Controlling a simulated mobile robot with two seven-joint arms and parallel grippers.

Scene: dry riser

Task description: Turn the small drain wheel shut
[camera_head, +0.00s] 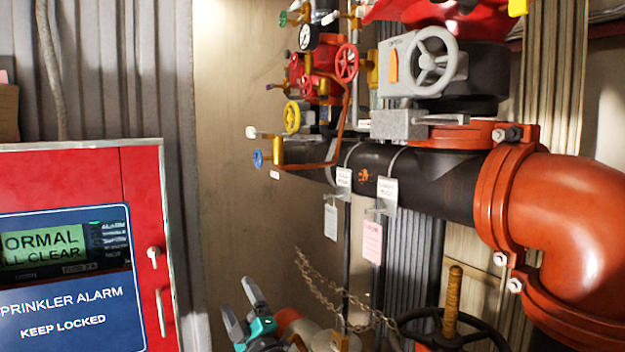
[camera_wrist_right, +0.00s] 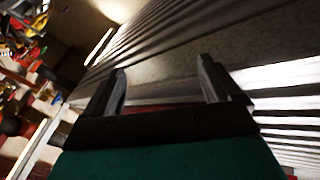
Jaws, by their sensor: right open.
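Several small handwheels sit on the pipework in the head view: a blue wheel (camera_head: 258,159) at the end of a thin branch, a yellow wheel (camera_head: 292,117), a red wheel (camera_head: 347,62) and a green one (camera_head: 283,18). I cannot tell by label which is the drain wheel. My right gripper (camera_head: 238,296) is low in the head view, below the blue wheel and apart from it. Its two fingers are spread and empty, as the right wrist view (camera_wrist_right: 162,76) also shows. My left gripper is not in view.
A red sprinkler alarm cabinet (camera_head: 145,205) stands at the left. A thick black pipe (camera_head: 440,180) joins an orange elbow (camera_head: 570,215) at the right. A chain (camera_head: 318,283) hangs near a large black handwheel (camera_head: 480,334). The wall between cabinet and pipes is clear.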

